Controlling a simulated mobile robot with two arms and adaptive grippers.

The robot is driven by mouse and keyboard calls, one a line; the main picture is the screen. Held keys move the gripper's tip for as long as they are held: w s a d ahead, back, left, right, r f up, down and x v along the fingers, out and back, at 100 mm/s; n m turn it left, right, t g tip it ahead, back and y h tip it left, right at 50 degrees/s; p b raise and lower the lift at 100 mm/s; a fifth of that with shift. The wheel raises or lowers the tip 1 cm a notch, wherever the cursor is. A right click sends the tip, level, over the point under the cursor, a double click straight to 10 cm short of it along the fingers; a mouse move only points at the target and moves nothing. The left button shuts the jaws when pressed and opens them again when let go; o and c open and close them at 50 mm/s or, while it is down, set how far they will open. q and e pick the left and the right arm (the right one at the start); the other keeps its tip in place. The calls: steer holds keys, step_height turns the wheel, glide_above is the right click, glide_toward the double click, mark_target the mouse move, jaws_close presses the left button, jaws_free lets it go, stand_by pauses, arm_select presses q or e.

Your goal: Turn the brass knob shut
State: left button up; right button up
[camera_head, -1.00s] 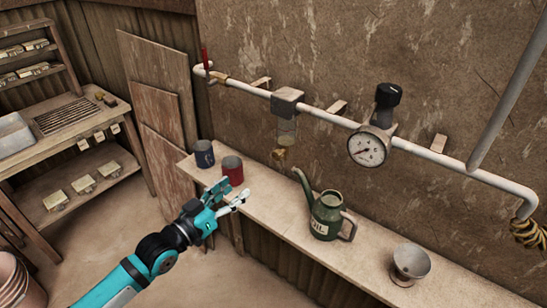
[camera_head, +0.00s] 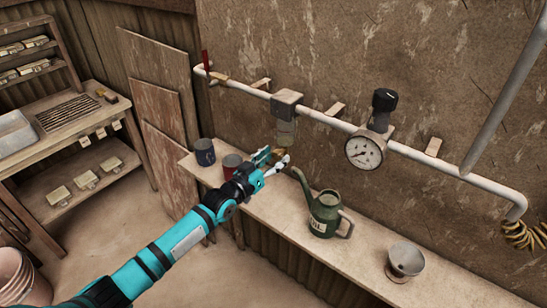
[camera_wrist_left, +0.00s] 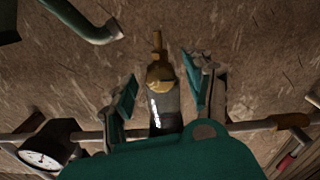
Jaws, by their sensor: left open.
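The brass knob (camera_wrist_left: 158,72) is at the end of the glass bowl (camera_wrist_left: 164,105) in the left wrist view, which is upside down. In the head view the bowl (camera_head: 286,133) hangs under a grey block (camera_head: 286,102) on the pipe, and the knob is mostly hidden by my fingers. My left gripper (camera_head: 274,158) is open at the knob's height. In the wrist view its fingers lie on either side of the bowl and knob, with gaps showing. I cannot tell contact. My right gripper is not in view.
A white pipe (camera_head: 330,119) runs along the wall with a pressure gauge (camera_head: 364,152) and a red-handled valve (camera_head: 206,62).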

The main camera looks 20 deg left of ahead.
arm_select(q)
steer(key=shift+c, duration=0.2)
jaws_close()
steer(key=shift+m, duration=0.3)
steer(key=m, duration=0.3)
steer(key=shift+m+b, duration=0.3)
steer(key=shift+b, duration=0.1)
steer(key=m, duration=0.4)
steer(key=shift+m+b, duration=0.3)
steer(key=shift+b, duration=0.1)
steer(key=m+b, duration=0.1)
steer(key=m, duration=0.3)
steer(key=shift+m, duration=0.3)
steer(key=shift+m+b, duration=0.3)
steer(key=shift+m, duration=1.9)
